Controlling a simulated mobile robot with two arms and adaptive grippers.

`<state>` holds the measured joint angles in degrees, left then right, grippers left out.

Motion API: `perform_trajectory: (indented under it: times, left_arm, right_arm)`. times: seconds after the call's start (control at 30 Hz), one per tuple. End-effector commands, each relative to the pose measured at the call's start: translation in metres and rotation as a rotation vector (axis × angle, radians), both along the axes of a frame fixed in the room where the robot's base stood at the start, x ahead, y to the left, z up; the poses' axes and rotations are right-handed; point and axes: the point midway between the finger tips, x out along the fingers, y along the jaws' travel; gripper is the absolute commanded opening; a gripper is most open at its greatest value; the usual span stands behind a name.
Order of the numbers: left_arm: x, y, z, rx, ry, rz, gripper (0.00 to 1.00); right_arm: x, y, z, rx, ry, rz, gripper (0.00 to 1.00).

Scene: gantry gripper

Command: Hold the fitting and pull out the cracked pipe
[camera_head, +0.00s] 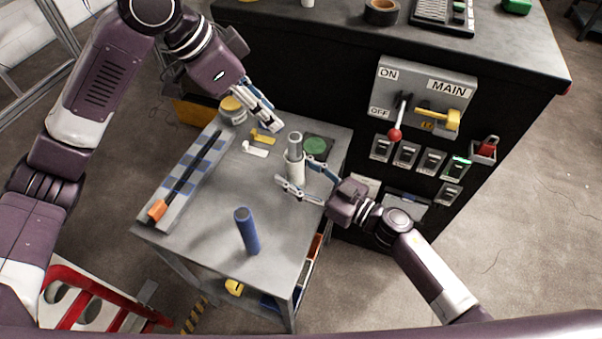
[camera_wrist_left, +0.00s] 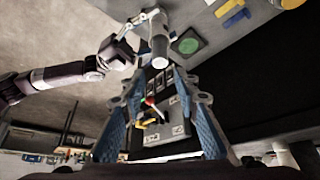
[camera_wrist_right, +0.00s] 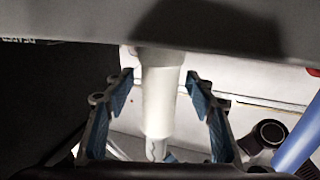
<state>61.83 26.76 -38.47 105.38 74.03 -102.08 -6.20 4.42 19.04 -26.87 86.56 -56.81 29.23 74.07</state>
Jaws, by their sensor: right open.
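The white fitting (camera_head: 294,168) stands upright on the grey bench, with the grey cracked pipe (camera_head: 295,141) sticking out of its top. A dark crack shows on the pipe (camera_wrist_right: 156,148) in the right wrist view. My right gripper (camera_head: 297,177) is open, with its fingers either side of the fitting (camera_wrist_right: 160,95) and a gap on both sides. My left gripper (camera_head: 274,121) is empty above the bench's back edge, behind and left of the pipe. Its fingers stand apart in the left wrist view (camera_wrist_left: 158,74), where the pipe (camera_wrist_left: 159,46) lies beyond the tips.
A blue pipe (camera_head: 247,231) stands at the bench front. A grey-blue rack (camera_head: 180,180) with a black rod lies left. A yellow-lidded jar (camera_head: 232,108), small yellow and white parts, and a green disc (camera_head: 315,146) are around. The switch panel (camera_head: 427,95) stands behind right.

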Motion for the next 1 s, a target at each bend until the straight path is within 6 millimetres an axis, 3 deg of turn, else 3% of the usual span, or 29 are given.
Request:
perform_trajectory:
  times: [0.13, 0.57, 0.7, 1.0]
  left_arm:
    - [0.0, 0.0, 0.0, 0.0, 0.0, 0.0, 0.29]
    - [0.0, 0.0, 0.0, 0.0, 0.0, 0.0, 0.3]
    - [0.001, -0.005, 0.0, 0.013, 0.009, -0.014, 0.43]
    - [0.009, -0.046, 0.005, 0.218, 0.096, -0.15, 0.43]
  right_arm:
    - [0.0, 0.0, 0.0, 0.0, 0.0, 0.0, 0.5]
    - [0.0, -0.001, 0.0, -0.001, -0.001, 0.0, 0.05]
    - [0.0, -0.001, 0.0, -0.001, -0.001, 0.0, 0.05]
    - [0.0, 0.0, 0.0, -0.001, -0.001, 0.0, 0.05]
